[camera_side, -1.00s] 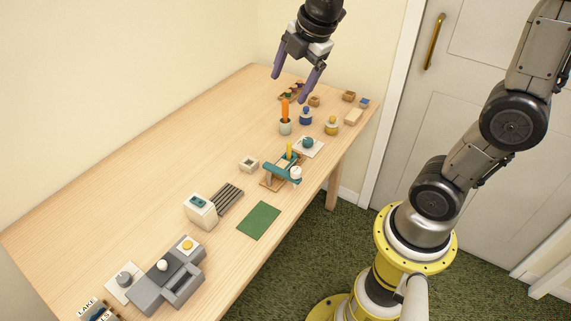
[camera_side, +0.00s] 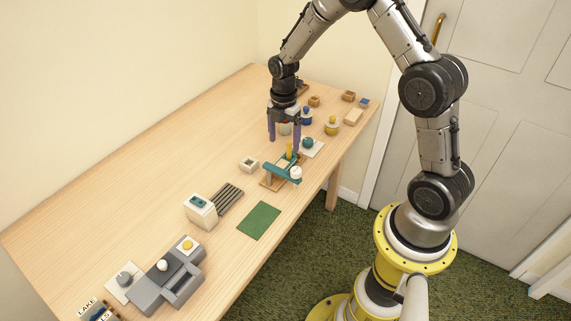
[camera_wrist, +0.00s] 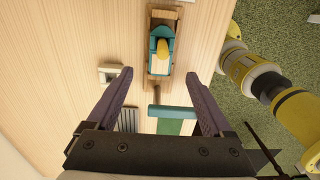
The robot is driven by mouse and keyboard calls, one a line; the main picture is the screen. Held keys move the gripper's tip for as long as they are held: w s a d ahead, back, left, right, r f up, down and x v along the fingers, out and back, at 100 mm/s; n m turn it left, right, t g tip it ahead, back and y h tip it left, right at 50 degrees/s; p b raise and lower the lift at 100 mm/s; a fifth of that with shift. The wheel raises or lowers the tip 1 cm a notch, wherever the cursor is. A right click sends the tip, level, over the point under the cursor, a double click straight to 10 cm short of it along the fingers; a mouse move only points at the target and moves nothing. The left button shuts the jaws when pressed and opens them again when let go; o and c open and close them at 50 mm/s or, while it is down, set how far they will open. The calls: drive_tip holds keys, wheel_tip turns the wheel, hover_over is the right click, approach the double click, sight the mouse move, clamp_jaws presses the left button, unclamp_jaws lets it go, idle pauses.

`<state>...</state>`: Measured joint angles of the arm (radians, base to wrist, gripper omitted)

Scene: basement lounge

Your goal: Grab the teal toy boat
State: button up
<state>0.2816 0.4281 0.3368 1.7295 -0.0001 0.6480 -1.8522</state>
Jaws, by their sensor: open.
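The teal toy boat (camera_side: 284,161), with a yellow funnel, sits on a wooden tray behind a teal bar (camera_side: 283,174) in the side view. The bar partly hides it. In the wrist view the boat (camera_wrist: 161,38) lies in its wooden tray (camera_wrist: 151,67), just beyond my fingertips and centred between their lines. My gripper (camera_side: 283,146) points down over the table near the boat. In the wrist view my gripper (camera_wrist: 159,75) is open, with nothing between its fingers. The teal bar (camera_wrist: 172,112) crosses the space between the fingers, below the boat in the picture.
A small pale box (camera_side: 249,164) stands left of the tray. A white plate with a teal knob (camera_side: 308,143) and a yellow-topped pot (camera_side: 331,126) stand to the right. A green mat (camera_side: 259,220) and a ridged rack (camera_side: 227,197) lie nearer.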

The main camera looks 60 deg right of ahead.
sight(285, 161)
drive_tip(key=shift+d+f, duration=0.15)
drive_tip(key=shift+f, duration=1.85)
drive_tip(key=shift+d+f, duration=0.1)
drive_tip(key=shift+f, duration=1.85)
clamp_jaws()
drive_tip(key=shift+r, duration=0.1)
